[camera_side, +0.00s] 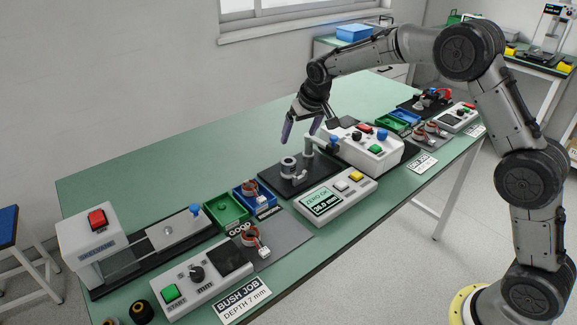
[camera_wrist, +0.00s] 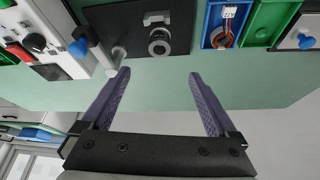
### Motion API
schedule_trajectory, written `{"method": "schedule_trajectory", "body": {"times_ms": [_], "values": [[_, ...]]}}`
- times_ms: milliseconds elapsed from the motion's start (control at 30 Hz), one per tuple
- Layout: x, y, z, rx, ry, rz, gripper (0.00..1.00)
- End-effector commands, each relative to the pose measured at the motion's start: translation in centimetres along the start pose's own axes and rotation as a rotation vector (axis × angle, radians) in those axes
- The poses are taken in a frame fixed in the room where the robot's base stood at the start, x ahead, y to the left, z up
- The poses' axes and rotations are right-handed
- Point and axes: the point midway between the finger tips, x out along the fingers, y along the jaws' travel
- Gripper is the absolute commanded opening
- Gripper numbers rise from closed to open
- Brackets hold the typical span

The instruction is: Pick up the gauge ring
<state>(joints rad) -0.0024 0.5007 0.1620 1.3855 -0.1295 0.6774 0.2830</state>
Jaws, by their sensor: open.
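What looks like the gauge ring (camera_side: 289,164) is a short grey metal cylinder with a dark bore, standing upright on a black base plate (camera_side: 266,181) in the middle of the bench. In the wrist view the ring (camera_wrist: 159,47) shows end-on, just beyond the gap between my fingertips. A small grey bracket (camera_wrist: 157,18) stands close beside it on the plate. My gripper (camera_side: 301,132) is open and empty, its purple fingers spread above and apart from the ring. It also shows in the wrist view (camera_wrist: 158,74).
A grey post with a blue knob (camera_side: 333,141) rises from the plate near my fingers. A white gauge box (camera_side: 325,201) stands in front, a white control box (camera_side: 372,147) to the right. Green (camera_side: 227,209) and blue bins lie left. The bench (camera_side: 130,182) behind is clear.

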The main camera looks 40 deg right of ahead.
Motion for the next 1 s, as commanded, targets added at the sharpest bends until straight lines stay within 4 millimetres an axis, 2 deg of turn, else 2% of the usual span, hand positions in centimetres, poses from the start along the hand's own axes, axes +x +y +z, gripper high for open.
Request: {"method": "schedule_trajectory", "body": {"times_ms": [400,733,1000], "values": [[6.9,0.1,0.3,0.0,-0.009,0.001,0.94],[9.5,0.1,0.2,0.0,-0.008,0.001,0.94],[13.1,0.1,-0.1,-0.001,-0.007,0.001,0.94]]}}
